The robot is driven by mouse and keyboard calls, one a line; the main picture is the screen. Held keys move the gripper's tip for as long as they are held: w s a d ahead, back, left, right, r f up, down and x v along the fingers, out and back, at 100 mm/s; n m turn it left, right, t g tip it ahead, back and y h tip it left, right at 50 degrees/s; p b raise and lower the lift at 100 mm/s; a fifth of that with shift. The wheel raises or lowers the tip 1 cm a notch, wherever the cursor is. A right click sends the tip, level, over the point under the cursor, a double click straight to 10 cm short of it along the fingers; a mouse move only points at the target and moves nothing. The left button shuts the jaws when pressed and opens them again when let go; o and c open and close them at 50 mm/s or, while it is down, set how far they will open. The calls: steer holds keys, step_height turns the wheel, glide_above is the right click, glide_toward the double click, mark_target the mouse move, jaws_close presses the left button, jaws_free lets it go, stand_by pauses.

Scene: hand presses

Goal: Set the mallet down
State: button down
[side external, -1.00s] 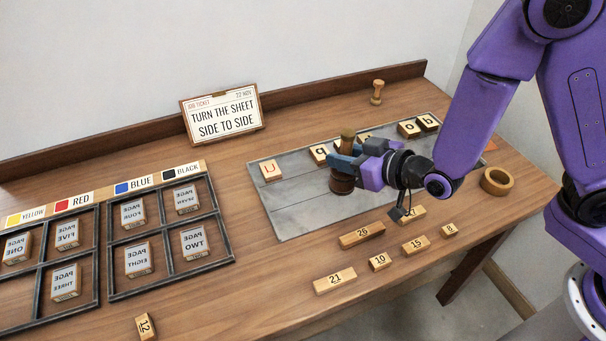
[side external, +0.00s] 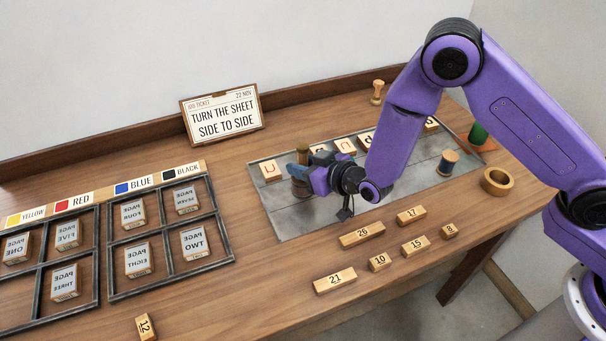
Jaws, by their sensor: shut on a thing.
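The mallet (side external: 300,187) is upright, with its dark brown round head down and its light wooden handle pointing up. It is at the left part of the grey metal slab (side external: 290,221), just right of and below the "U" letter block (side external: 269,170). My gripper (side external: 308,178) comes in from the right and is shut on the mallet. The fingers hide part of it. I cannot tell whether its head touches the slab.
More letter blocks (side external: 343,145) stand along the slab's back edge, partly behind my arm. A spool-like piece (side external: 447,163) stands on the slab's right. A wooden ring (side external: 497,181) and several numbered wooden bars (side external: 362,235) lie nearby. Framed trays (side external: 228,242) are at left.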

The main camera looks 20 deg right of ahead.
steer(key=shift+f, duration=1.45)
steer(key=shift+f, duration=0.1)
steer(key=c, duration=0.8)
jaws_free()
steer(key=shift+f, duration=0.1)
steer(key=shift+r, duration=0.2)
steer(key=v, duration=1.2)
steer(key=shift+d, duration=0.1)
